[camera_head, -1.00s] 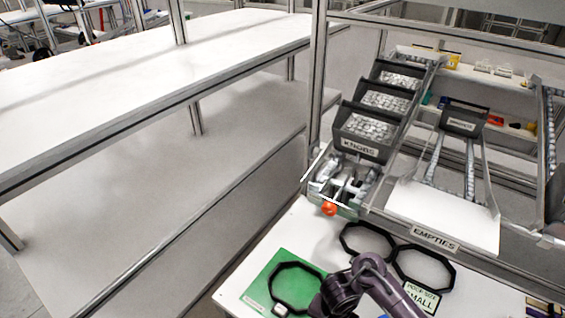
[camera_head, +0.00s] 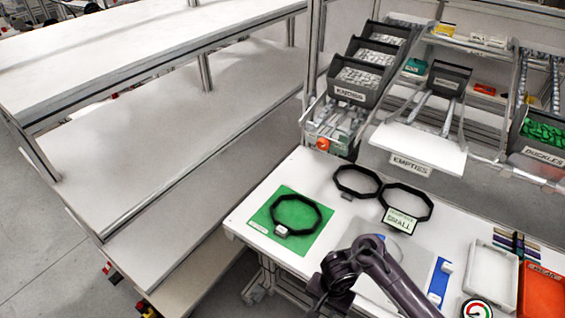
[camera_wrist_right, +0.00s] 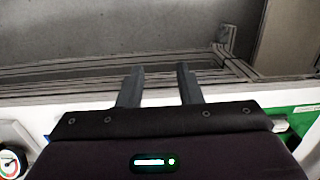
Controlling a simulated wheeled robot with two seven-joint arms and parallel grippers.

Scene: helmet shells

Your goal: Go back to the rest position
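My right arm (camera_head: 362,262) comes in from the bottom right of the head view, bent over the front of the white worktable, right of the green mat. Its gripper end points down and its fingers are hard to make out there. In the right wrist view my right gripper (camera_wrist_right: 158,88) has its two fingers apart with nothing between them. They point toward the table edge and the grey area beyond. My left gripper is in neither view.
A green mat (camera_head: 265,244) bears a black octagonal ring (camera_head: 319,222). Two more black rings lie behind it. White and red trays (camera_head: 543,290) stand at the right. Bins of knobs (camera_head: 357,76) and the empties shelf (camera_head: 418,146) stand behind. A long white rack (camera_head: 150,120) fills the left.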

